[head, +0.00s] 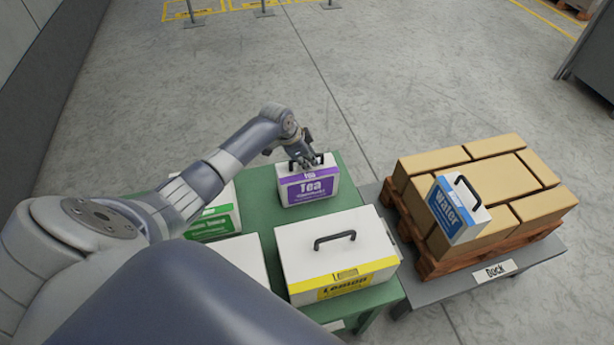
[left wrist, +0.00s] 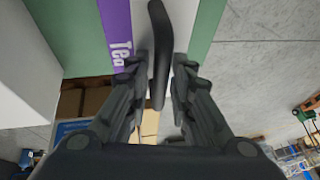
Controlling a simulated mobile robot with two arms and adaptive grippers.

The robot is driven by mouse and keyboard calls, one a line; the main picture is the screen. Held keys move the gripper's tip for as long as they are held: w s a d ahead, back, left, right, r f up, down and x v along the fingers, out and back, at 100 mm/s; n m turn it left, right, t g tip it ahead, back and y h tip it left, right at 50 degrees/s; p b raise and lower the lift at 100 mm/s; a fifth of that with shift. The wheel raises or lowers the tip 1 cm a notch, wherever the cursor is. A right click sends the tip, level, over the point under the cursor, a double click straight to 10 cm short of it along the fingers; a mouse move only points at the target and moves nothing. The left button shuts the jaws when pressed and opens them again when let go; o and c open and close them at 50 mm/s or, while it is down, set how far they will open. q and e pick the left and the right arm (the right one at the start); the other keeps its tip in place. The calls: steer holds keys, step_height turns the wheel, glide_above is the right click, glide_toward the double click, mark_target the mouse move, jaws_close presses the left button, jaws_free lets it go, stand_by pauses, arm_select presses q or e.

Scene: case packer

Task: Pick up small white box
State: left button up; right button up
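A small white box with a purple "Tea" label (head: 308,187) stands upright at the far end of the green table. Its black handle is on top. My left gripper (head: 305,160) is at this handle, reaching in from above and behind. In the left wrist view the handle (left wrist: 159,45) lies between the two fingers of my left gripper (left wrist: 158,75). The fingers are apart, with a gap visible beside the handle, so the gripper looks open. The purple label (left wrist: 117,30) shows at the top of that view. My right gripper is not in view.
A larger white box with a yellow "Lemon" label (head: 338,252) stands nearer on the green table (head: 262,215). A green-labelled box (head: 215,222) is partly behind my left arm. Right, a blue "Water" box (head: 460,210) sits on brown cartons (head: 535,205) on a pallet at the grey dock (head: 545,250).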

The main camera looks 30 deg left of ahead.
arm_select(q)
jaws_close()
steer(key=shift+w+r, duration=0.1)
